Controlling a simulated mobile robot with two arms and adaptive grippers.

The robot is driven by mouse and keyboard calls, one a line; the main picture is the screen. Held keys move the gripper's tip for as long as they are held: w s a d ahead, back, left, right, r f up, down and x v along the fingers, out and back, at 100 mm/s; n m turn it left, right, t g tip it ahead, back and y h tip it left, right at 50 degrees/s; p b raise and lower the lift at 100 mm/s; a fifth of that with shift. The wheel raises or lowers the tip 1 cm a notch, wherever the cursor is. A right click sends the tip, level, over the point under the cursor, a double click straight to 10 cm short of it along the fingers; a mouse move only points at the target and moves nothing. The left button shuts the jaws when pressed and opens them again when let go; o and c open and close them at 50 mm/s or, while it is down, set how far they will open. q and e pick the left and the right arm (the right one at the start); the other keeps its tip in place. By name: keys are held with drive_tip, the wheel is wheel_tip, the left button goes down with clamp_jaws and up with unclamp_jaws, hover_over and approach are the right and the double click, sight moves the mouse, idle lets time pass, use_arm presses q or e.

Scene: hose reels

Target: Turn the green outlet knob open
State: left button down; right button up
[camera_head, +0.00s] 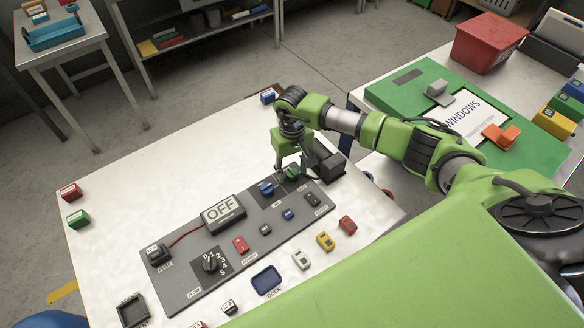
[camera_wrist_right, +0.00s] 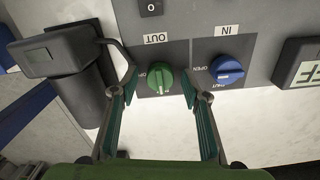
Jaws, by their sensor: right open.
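The green outlet knob (camera_wrist_right: 160,80) sits on the grey panel by the label OUT in the right wrist view. Its white pointer line runs roughly up and down in that view. In the head view the green knob (camera_head: 291,174) shows partly behind my right gripper. My right gripper (camera_wrist_right: 160,92) is open, with one finger on each side of the green knob. I cannot tell whether the fingers touch it. A blue knob (camera_wrist_right: 227,70) labelled IN sits beside it, outside the fingers; it also shows in the head view (camera_head: 266,189). My left gripper is not in view.
The grey panel (camera_head: 190,290) also carries an OFF display (camera_head: 223,213) and a black dial (camera_head: 211,262). A black box-shaped part (camera_wrist_right: 62,55) stands close to the gripper. Several small coloured blocks lie around the panel on the white table (camera_head: 130,165).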

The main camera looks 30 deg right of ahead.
drive_tip(key=c, duration=1.1)
